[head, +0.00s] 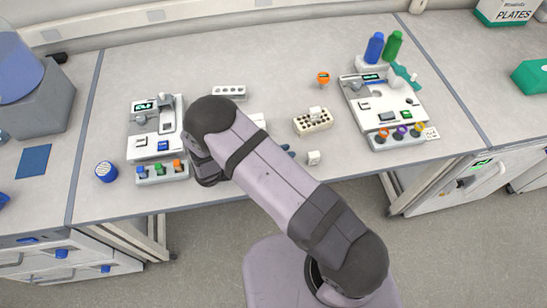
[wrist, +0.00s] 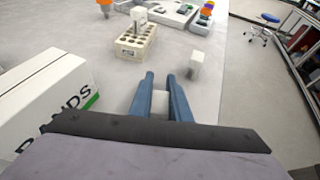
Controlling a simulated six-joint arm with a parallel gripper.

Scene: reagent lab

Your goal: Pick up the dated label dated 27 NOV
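My gripper (wrist: 161,76) shows in the wrist view as two blue fingers with a narrow gap between them. A pale piece (wrist: 160,104) shows in that gap. I cannot tell whether the fingers grip it or it lies beyond them. A small white upright block (wrist: 195,65) stands on the bench to the right of the fingertips; in the head view it is here (head: 314,158). Another small white block (wrist: 139,15) sits on a cream rack with holes (wrist: 133,42). No date is readable. In the head view my arm hides most of the gripper.
A white box with green trim (wrist: 45,95) lies close to the left of my fingers. An orange item (head: 323,77) stands behind the rack. Instrument stations (head: 157,125) (head: 385,100) stand left and right. The bench's front edge is close by.

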